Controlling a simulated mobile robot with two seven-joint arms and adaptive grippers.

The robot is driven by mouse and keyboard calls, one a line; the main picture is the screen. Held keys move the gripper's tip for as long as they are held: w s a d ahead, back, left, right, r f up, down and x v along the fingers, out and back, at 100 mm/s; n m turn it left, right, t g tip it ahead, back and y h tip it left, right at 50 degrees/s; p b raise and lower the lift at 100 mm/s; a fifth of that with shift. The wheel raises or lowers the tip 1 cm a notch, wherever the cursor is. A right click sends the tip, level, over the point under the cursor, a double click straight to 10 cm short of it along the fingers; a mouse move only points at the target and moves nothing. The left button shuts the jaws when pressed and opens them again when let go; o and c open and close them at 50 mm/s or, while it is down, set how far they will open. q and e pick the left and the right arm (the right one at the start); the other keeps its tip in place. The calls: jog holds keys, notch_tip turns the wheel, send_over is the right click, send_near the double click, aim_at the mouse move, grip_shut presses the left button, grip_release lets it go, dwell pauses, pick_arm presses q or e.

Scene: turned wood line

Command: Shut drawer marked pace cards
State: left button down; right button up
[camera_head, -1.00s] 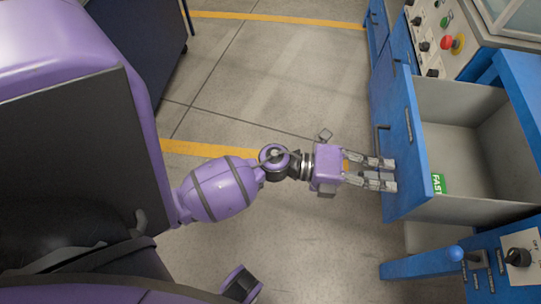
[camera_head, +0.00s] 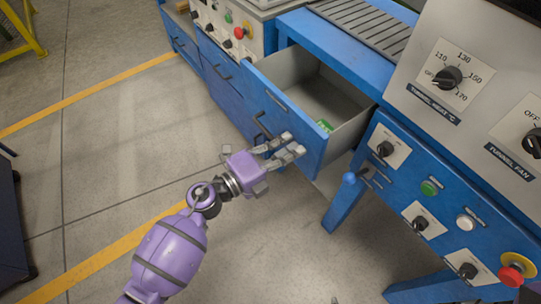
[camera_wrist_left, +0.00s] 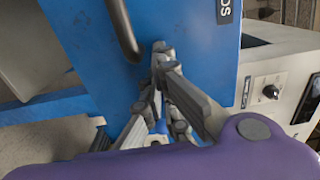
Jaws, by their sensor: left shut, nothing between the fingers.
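The open drawer (camera_head: 258,88) has a blue front and a grey inside, and it sticks out from the blue bench. A green card (camera_head: 324,126) lies in it. A dark bar handle (camera_head: 262,126) and a small dark label are on its front; the label is too small to read. My left gripper (camera_head: 294,146) is shut and empty at the right part of the drawer front, beside the handle. In the left wrist view its fingertips (camera_wrist_left: 165,55) are close against the blue face, near the handle (camera_wrist_left: 122,30); contact is unclear. My right gripper is not in view.
A closed blue drawer (camera_head: 222,92) is left of the open one, under a control panel (camera_head: 222,25).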

pick_arm(q)
jog(key=b+x, duration=0.1)
jog(key=x, duration=1.4)
jog(key=shift+d+f, duration=0.1)
jog(key=shift+w+d, duration=0.4)
jog(key=shift+d, duration=0.05)
jog(key=shift+w+d, duration=0.1)
